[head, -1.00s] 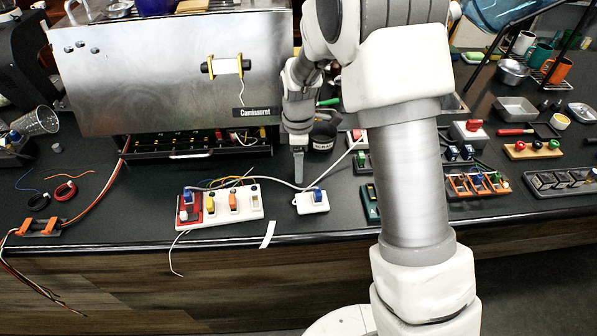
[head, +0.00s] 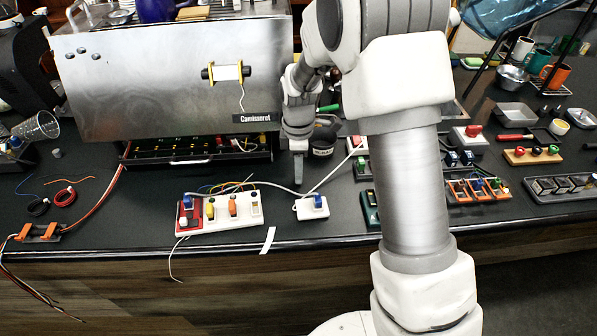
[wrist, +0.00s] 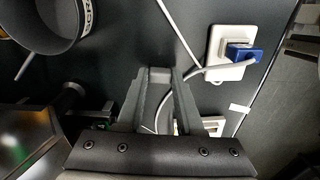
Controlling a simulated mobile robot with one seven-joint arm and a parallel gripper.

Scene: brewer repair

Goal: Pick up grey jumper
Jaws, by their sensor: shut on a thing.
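My gripper (head: 298,178) hangs fingers down over the bench, just behind the small white block with a blue plug (head: 311,207). In the wrist view my gripper (wrist: 160,78) is shut on a small grey piece, the grey jumper (wrist: 160,74), held between the fingertips. In the head view the fingers hide the jumper. The white block with its blue plug also shows right of the fingers in the wrist view (wrist: 232,55). Its cable passes close to the right finger. I cannot tell whether it touches.
The steel brewer (head: 170,75) with a low open drawer (head: 190,150) stands behind left. A white block with several coloured plugs (head: 232,212) sits left of my gripper. A dark labelled cup (head: 321,148) is close behind. More trays and mugs fill the right side.

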